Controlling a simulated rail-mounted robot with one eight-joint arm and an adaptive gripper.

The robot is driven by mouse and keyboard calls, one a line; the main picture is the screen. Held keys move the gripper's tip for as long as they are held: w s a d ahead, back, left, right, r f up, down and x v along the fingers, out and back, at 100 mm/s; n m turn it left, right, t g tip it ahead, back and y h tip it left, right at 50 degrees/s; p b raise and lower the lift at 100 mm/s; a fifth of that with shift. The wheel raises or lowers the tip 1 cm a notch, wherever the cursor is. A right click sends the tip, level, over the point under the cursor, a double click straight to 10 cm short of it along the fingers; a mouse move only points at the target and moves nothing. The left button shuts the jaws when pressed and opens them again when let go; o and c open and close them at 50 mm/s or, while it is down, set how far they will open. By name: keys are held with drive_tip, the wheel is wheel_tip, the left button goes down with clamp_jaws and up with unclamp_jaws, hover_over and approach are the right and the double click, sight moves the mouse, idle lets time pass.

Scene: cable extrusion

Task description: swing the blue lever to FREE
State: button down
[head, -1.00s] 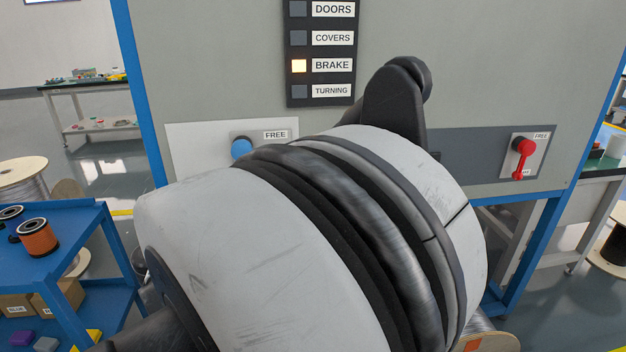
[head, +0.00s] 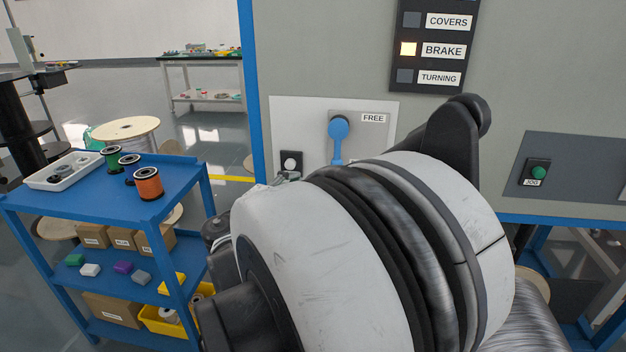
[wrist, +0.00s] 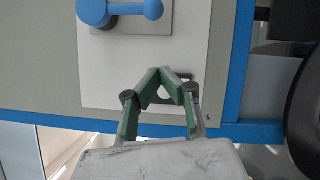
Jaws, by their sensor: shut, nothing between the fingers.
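The blue lever (head: 338,128) is on a pale plate on the grey machine front, with its round hub at the top and its arm pointing down. Its lower end is hidden behind my arm. A FREE label (head: 373,118) is to the upper right of the hub. In the wrist view the blue lever (wrist: 122,11) lies sideways at the top edge, partly cut off. My gripper (wrist: 161,72) is shut and empty, its green fingertips together below the lever and apart from it in that picture. In the head view my arm mostly hides the gripper.
A black box with a white button (head: 291,163) is left of the lever, and my fingers partly cover it in the wrist view. A green JOG button (head: 539,172) is on the right. A blue cart (head: 180,205) with spools stands at left. The BRAKE lamp (head: 408,49) is lit.

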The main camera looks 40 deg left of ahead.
sight(338, 144)
drive_tip(key=w, duration=0.2)
drive_tip(key=w+b, duration=0.1)
drive_tip(key=w, duration=0.3)
drive_tip(key=shift+w+a+r, duration=0.15)
drive_tip(key=shift+w+a, duration=0.15)
drive_tip(key=shift+w+d+r+b, duration=0.15)
drive_tip(key=shift+w+d+b, duration=0.15)
drive_tip(key=shift+d, duration=0.2)
drive_tip(key=shift+w+d+r+b, duration=0.15)
drive_tip(key=shift+d+b, duration=0.1)
drive_tip(key=shift+d, duration=0.25)
drive_tip(key=shift+w+d+r, duration=0.1)
drive_tip(key=shift+w+d, duration=0.05)
drive_tip(key=shift+d, duration=0.25)
drive_tip(key=shift+w+d+r, duration=0.1)
drive_tip(key=shift+w+d, duration=0.05)
drive_tip(key=shift+d, duration=0.25)
drive_tip(key=shift+s, duration=0.1)
